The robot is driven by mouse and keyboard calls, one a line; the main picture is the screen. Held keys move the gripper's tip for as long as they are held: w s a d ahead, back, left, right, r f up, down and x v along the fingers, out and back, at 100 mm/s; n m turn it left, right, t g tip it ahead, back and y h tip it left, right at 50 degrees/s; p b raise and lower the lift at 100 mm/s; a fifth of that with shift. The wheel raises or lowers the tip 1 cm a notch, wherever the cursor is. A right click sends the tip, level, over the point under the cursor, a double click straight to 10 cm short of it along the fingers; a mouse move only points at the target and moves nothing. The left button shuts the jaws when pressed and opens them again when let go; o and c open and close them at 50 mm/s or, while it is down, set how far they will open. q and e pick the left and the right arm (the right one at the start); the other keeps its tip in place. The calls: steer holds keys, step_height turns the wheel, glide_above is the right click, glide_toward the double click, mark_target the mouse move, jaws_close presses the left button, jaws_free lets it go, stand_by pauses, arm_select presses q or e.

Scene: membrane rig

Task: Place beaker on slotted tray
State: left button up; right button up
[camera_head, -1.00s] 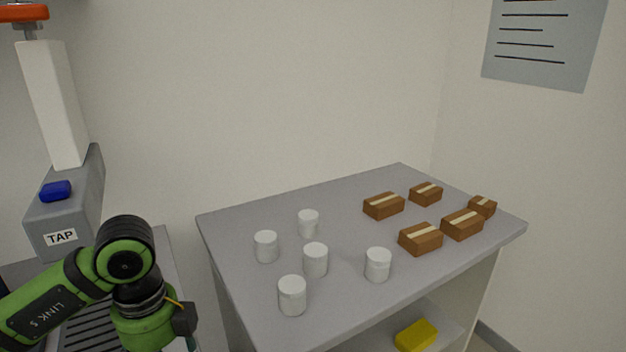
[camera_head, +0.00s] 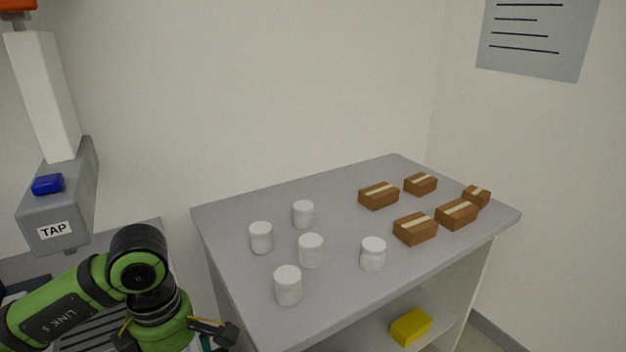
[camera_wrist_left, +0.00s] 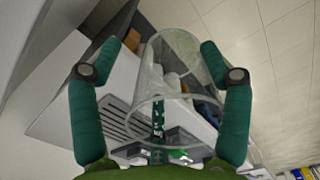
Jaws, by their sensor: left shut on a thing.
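The clear beaker (camera_wrist_left: 185,48) is in the left wrist view, between the two teal fingers of my left gripper (camera_wrist_left: 163,60), which is shut on it. The slotted tray (camera_wrist_left: 117,118) shows behind the beaker, with dark parallel slots. In the head view the slotted tray (camera_head: 92,335) is at the lower left, partly hidden by my green left arm. My left wrist is at the bottom edge there, and the beaker is not seen in that view. My right gripper is in neither view.
A grey tap (camera_head: 62,195) with a blue knob (camera_head: 47,184) hangs above the tray area. A grey table (camera_head: 335,215) on the right holds several white jars (camera_head: 311,250) and brown boxes (camera_head: 415,229). A yellow block (camera_head: 411,326) lies on the lower shelf.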

arm_select(q)
steer(key=m, duration=0.7)
steer(key=shift+s+d+f, duration=0.1)
steer(key=shift+d+f, duration=0.15)
steer(key=shift+d, duration=0.1)
steer(key=m, duration=0.4)
steer(key=shift+d+f, duration=0.15)
steer(key=shift+d, duration=0.05)
steer(key=m, duration=0.6)
steer(key=shift+s+d+f, duration=0.15)
steer(key=shift+d+f, duration=0.1)
steer(key=shift+d, duration=0.05)
steer(key=m, duration=0.5)
steer(key=shift+d+f, duration=0.15)
steer(key=shift+d, duration=0.05)
